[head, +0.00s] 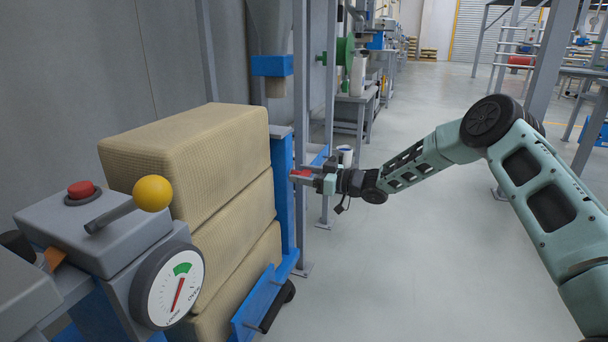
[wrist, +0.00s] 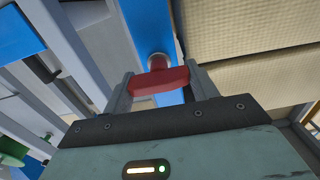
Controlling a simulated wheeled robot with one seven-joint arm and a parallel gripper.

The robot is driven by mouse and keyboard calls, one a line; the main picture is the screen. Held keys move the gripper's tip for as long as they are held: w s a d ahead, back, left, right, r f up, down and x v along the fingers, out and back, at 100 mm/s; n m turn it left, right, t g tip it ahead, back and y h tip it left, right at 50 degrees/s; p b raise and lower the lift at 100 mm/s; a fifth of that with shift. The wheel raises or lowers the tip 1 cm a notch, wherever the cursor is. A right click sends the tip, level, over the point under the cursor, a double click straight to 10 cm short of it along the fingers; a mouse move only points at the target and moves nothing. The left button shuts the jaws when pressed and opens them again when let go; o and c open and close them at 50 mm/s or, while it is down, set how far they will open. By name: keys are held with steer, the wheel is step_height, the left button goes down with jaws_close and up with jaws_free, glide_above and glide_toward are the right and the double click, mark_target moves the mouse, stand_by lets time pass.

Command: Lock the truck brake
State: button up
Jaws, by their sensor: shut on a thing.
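The truck (head: 284,195) has a blue frame and stands left of centre in the head view, stacked with tan bales. A red brake handle (head: 299,173) sits on its blue upright post. In the wrist view, the red handle (wrist: 160,80) joins a short round shaft that meets the blue post (wrist: 150,25). My gripper (head: 308,176) reaches in from the right at this post. Its two fingers (wrist: 159,88) lie on either side of the red handle and are shut on it. The fingers partly hide the handle in the head view.
Tan woven bales (head: 215,150) fill the truck. A grey console at the left carries a red button (head: 81,190), a yellow-knobbed lever (head: 152,193) and a dial gauge (head: 168,285). A hopper spout (head: 273,65) hangs above the truck's far end. The floor (head: 400,270) at right is clear.

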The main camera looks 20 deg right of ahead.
steer(key=shift+r+p, duration=0.1)
steer(key=shift+p, duration=0.2)
steer(key=m+p, duration=0.3)
steer(key=p, duration=0.1)
steer(key=shift+r, duration=0.1)
steer(key=m+p, duration=0.3)
steer(key=m, duration=0.1)
steer(key=shift+w+d+p, duration=0.1)
steer(key=shift+p, duration=0.3)
steer(key=m, duration=0.2)
steer(key=m+p, duration=0.1)
steer(key=m, duration=0.1)
steer(key=m+p, duration=0.1)
steer(key=m, duration=0.1)
steer(key=shift+f, duration=0.35)
steer(key=m, duration=0.2)
steer(key=m+p, duration=0.1)
steer(key=m, duration=0.1)
steer(key=shift+d+f+m, duration=0.1)
steer(key=shift+f+m, duration=0.1)
steer(key=shift+m, duration=0.1)
steer(key=o, duration=1)
